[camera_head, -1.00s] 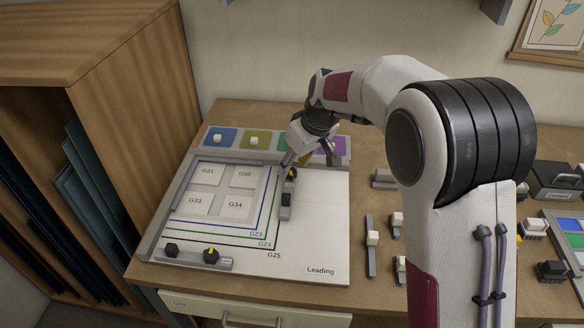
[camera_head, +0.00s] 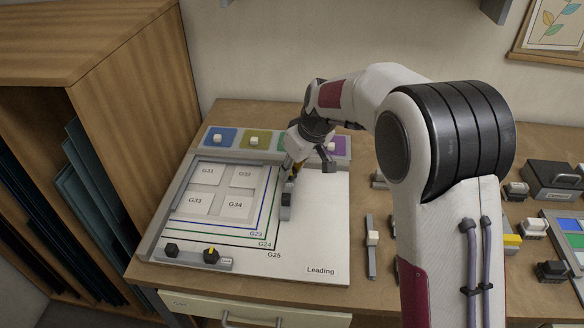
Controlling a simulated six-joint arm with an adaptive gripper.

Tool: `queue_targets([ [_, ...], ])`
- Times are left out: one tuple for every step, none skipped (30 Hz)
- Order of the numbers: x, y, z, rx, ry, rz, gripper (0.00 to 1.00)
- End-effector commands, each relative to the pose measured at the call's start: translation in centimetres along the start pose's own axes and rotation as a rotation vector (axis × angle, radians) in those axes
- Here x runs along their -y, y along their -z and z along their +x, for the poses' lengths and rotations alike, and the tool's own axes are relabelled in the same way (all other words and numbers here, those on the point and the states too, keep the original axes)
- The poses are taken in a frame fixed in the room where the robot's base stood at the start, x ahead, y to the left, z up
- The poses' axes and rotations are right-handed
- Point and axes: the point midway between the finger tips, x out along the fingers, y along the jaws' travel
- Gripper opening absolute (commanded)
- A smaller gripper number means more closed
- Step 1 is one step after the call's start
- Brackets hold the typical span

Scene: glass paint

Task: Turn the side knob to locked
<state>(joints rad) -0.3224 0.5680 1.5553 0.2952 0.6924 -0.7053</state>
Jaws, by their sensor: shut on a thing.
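The side knob sits at the far end of the short grey side bar (camera_head: 286,211) on the right of the pale board (camera_head: 315,235). My gripper (camera_head: 291,172) is down over the side knob and shut on it. The fingers hide most of the knob, so I cannot read which way its yellow mark points. A dark block (camera_head: 286,198) on the bar shows just in front of the fingers.
A front bar (camera_head: 195,259) carries a black knob (camera_head: 171,250) and a yellow-marked knob (camera_head: 211,252). Coloured tiles with white knobs line the back. A wooden rack (camera_head: 150,100) stands at left.

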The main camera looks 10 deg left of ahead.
Motion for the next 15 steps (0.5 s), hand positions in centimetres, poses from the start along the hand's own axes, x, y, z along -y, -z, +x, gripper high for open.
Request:
queue_targets([
  [0.02, -0.02, 0.00, 0.001, -0.001, 0.003, 0.01],
  [0.02, -0.02, 0.00, 0.001, -0.003, 0.006, 0.01],
  [0.03, -0.03, 0.00, 0.001, -0.005, 0.012, 0.01],
  [0.04, -0.03, 0.00, 0.002, -0.008, 0.018, 0.01],
  [0.04, -0.04, 0.00, 0.002, -0.011, 0.024, 0.01],
  [0.06, -0.04, 0.01, 0.002, -0.015, 0.035, 0.01],
  [0.07, -0.04, 0.00, 0.003, -0.018, 0.044, 0.01],
  [0.08, -0.04, 0.00, 0.003, -0.022, 0.054, 0.01],
  [0.07, -0.05, 0.00, 0.003, -0.028, 0.066, 0.01],
  [0.07, -0.05, -0.01, 0.003, -0.032, 0.076, 0.01],
  [0.07, -0.03, -0.02, 0.002, -0.036, 0.086, 0.01],
  [0.07, -0.02, -0.02, 0.002, -0.042, 0.100, 0.01],
  [0.07, -0.01, -0.03, 0.001, -0.046, 0.110, 0.01],
  [0.07, -0.01, -0.03, 0.002, -0.050, 0.118, 0.01],
  [0.09, -0.01, -0.03, 0.002, -0.055, 0.132, 0.01],
])
